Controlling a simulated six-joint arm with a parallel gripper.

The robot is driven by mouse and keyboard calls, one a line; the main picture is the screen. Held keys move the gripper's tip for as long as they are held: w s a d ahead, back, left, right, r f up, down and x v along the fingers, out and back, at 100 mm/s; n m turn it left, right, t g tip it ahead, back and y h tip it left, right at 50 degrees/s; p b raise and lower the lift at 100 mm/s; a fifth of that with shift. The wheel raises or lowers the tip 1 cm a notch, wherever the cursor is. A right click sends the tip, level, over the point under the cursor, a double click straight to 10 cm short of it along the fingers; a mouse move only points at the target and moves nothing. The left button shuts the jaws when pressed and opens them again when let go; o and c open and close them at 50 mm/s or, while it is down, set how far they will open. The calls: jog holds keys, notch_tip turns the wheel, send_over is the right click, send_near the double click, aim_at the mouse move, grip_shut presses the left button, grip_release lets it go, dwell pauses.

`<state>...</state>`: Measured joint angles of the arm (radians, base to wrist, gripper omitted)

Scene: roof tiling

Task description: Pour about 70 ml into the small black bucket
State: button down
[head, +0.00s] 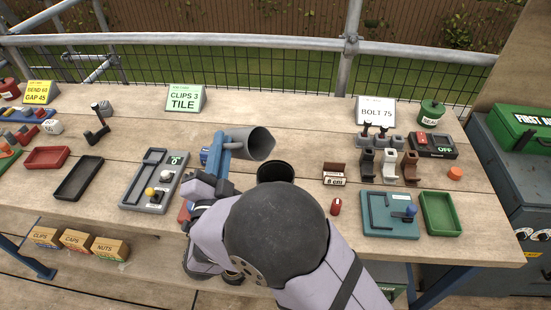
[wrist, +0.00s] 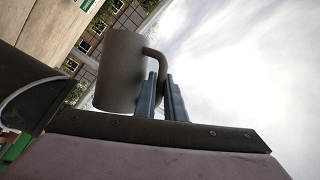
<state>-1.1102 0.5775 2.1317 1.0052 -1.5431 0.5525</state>
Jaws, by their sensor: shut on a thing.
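A grey metal jug (head: 250,144) is held in the air, tipped far over with its mouth facing right. My gripper (head: 219,152) is shut on its handle; the wrist view shows the blue fingers (wrist: 163,97) closed at the curved handle of the jug (wrist: 121,72). The small black bucket (head: 276,171) stands upright on the bench, just below and right of the jug's mouth in the head view. My arm hides its lower part. A dark rounded thing at the left edge of the wrist view may be the bucket. No liquid or stream is visible.
A grey panel with a slot and knobs (head: 153,182) lies left of my arm. A brown box (head: 334,175), a red knob (head: 336,206) and black, white and brown fixtures (head: 389,165) stand right of the bucket. A teal panel (head: 387,214) and green tray (head: 440,213) lie at right.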

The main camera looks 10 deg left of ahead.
jog(key=shift+w+a+f+n, duration=0.1)
jog(key=shift+a+f+n, duration=0.05)
jog(key=shift+f+n, duration=0.3)
jog(key=shift+g, duration=0.3)
jog(key=shift+n+p, duration=0.3)
jog(key=shift+n, duration=0.05)
jog(key=shift+w+a+f+n+g+p, duration=0.1)
jog(key=shift+a+f+n+g+p, duration=0.05)
jog(key=shift+n+g+p, duration=0.2)
jog(key=shift+a+r+p, duration=0.1)
jog(key=shift+r+p, duration=0.1)
jog(key=shift+p, duration=0.5)
dwell(0.6)
